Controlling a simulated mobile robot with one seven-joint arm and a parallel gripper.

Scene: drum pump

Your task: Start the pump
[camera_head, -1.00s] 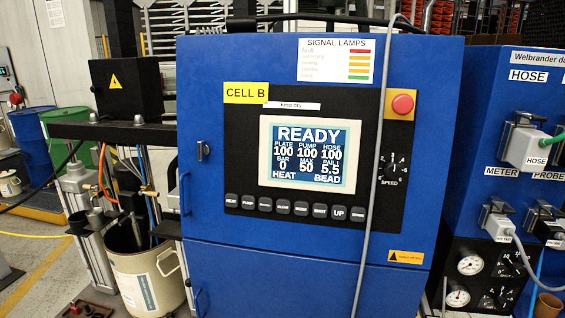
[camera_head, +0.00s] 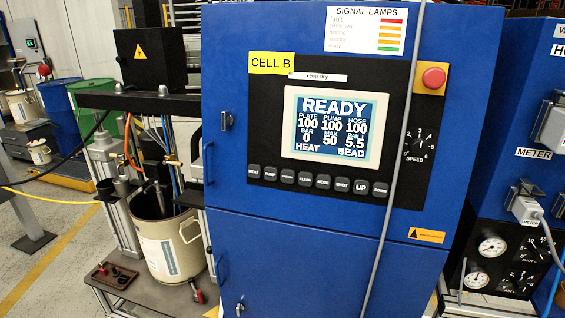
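The blue pump cabinet (camera_head: 310,250) fills the middle of the head view, marked CELL B. Its screen (camera_head: 333,127) reads READY, with plate, pump and hose at 100, bar 0, max 50 and pail 5.5. HEAT and BEAD show at the bottom of the screen. Below the screen is a row of dark buttons. The PUMP button (camera_head: 270,174) is second from the left, beside the HEAT button (camera_head: 254,171). A red mushroom button (camera_head: 433,78) on yellow and a speed knob (camera_head: 419,145) sit to the right. My gripper is not in view.
A grey cable (camera_head: 398,165) hangs down the cabinet front, between screen and knob. A pail (camera_head: 170,250) stands under the press at left. A second blue cabinet (camera_head: 490,200) with gauges and plugs stands at right. Some floor shows at lower left.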

